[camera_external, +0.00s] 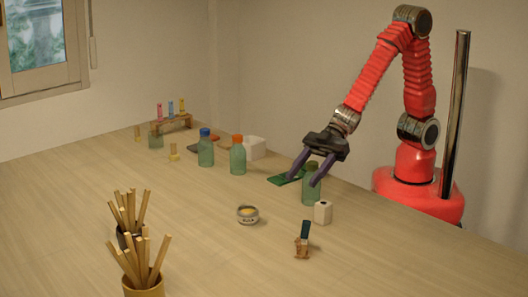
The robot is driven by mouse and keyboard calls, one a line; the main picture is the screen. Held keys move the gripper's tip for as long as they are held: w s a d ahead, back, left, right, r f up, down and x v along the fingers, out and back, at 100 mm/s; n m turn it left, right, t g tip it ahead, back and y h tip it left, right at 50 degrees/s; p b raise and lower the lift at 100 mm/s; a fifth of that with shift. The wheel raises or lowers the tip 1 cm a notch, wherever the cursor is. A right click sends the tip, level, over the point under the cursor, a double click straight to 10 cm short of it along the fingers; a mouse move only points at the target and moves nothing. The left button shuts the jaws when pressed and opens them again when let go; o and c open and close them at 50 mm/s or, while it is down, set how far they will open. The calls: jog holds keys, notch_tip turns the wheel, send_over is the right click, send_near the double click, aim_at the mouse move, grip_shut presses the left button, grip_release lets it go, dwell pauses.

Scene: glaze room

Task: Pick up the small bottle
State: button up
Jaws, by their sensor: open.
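Several small green bottles stand on the table, and I cannot tell which one the task names. One green bottle (311,193) stands under my gripper, its upper part partly covered by a finger. A green bottle with a blue cap (205,153) and one with an orange cap (238,160) stand upright further left. My gripper (302,182) is open and points down and left. Its right finger overlaps the nearest bottle in the picture, and its left finger is to the left of it. I cannot tell whether they touch.
A white block (323,213) stands close to the nearest bottle, with a green flat item (285,177) behind it. A round tin (247,215) and a brush-like item (303,240) are in front. Pots of sticks (143,285) stand at the front left. The left table is mostly clear.

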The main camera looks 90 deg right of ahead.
dwell(0.3)
grip_shut()
dwell(0.5)
